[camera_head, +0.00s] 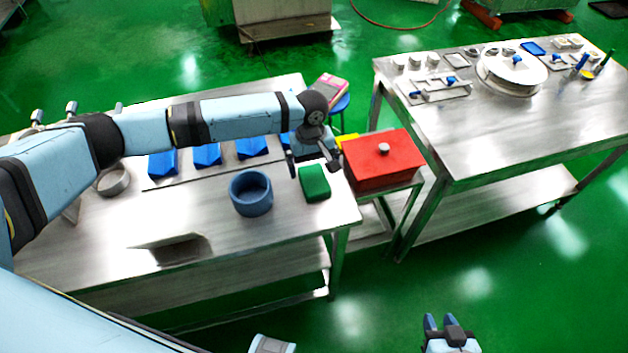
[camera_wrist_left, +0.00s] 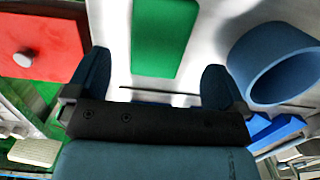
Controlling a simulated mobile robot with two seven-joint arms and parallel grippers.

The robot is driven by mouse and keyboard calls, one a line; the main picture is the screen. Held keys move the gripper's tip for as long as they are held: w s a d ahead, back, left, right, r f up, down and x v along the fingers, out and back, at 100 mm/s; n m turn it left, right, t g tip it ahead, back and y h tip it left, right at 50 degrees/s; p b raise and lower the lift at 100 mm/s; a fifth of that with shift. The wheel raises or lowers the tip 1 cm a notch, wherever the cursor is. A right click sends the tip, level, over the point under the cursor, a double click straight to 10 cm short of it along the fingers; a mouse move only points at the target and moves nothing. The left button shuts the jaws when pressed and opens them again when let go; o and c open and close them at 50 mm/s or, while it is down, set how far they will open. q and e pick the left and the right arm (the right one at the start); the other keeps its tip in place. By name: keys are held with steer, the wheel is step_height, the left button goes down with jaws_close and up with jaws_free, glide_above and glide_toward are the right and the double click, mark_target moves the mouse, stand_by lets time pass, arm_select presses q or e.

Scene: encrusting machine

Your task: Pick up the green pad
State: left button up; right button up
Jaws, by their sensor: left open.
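The green pad (camera_head: 314,183) lies on the steel table near its right end, beside the blue ring-shaped container (camera_head: 250,193). My left gripper (camera_head: 312,170) is open and empty, just above and behind the pad in the head view. In the left wrist view the pad (camera_wrist_left: 164,38) lies ahead of the open fingers (camera_wrist_left: 150,80), between their lines and apart from them. My right gripper (camera_head: 444,325) is at the bottom of the head view, over the floor, with its two fingers apart and nothing between them.
A red box (camera_head: 382,160) with a grey knob stands on a small stand just right of the table. Several blue blocks (camera_head: 207,155) line the table's back. A second steel table (camera_head: 500,130) at right holds a round white lidded pot (camera_head: 511,72). The table's front is mostly clear.

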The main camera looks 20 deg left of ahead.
mark_target(314, 178)
arm_select(q)
steer(key=f, duration=0.5)
steer(key=shift+s+d+f+p, duration=0.2)
steer(key=shift+s+f+p, duration=0.05)
steer(key=shift+f+p, duration=0.05)
steer(key=c, duration=1)
